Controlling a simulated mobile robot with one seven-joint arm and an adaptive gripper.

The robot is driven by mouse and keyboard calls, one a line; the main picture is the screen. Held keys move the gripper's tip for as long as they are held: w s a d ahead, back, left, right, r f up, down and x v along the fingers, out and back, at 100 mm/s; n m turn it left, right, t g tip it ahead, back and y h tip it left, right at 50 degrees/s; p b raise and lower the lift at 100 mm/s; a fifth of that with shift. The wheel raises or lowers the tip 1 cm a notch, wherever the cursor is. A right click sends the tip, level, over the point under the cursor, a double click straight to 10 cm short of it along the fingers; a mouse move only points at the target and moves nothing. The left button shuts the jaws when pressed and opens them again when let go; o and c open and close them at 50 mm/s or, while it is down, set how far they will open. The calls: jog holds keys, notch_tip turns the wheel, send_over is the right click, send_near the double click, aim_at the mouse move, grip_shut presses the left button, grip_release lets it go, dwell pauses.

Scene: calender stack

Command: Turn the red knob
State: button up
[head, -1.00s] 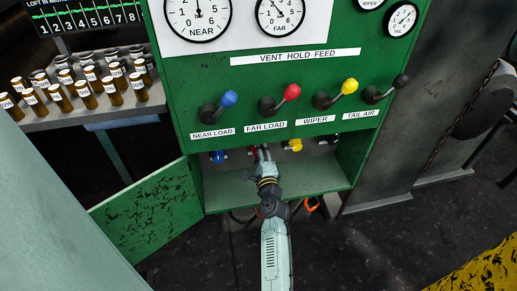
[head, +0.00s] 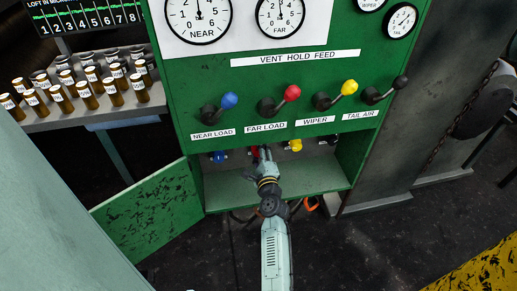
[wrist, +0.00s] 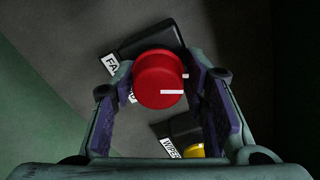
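The red knob (wrist: 160,80) is a round red cap with a white line across its right half. In the wrist view it sits between my two fingertips, which close on its left and right sides. My gripper (head: 262,150) reaches into the lower recess of the green cabinet (head: 183,100), under the FAR LOAD label (head: 265,127). In the head view my gripper hides most of the knob. The FAR gauge (head: 281,14) above has its needle pointing about straight up. A tag starting "FA" (wrist: 112,66) shows beside the knob, partly hidden by my left finger.
A blue knob (head: 217,157) and a yellow knob (head: 295,145) flank it in the recess. A yellow edge (wrist: 195,150) with a WIPER tag shows near my right finger. Levers with blue, red (head: 292,92), yellow and black balls stand above. An open green door (head: 145,208) is left.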

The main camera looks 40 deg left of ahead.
jog(key=shift+o, duration=1.2)
jog(key=shift+f, duration=0.1)
jog(key=shift+s+d, duration=0.1)
jog(key=v, duration=1.1)
jog(key=shift+s+d, duration=0.25)
jog(key=shift+d, duration=0.1)
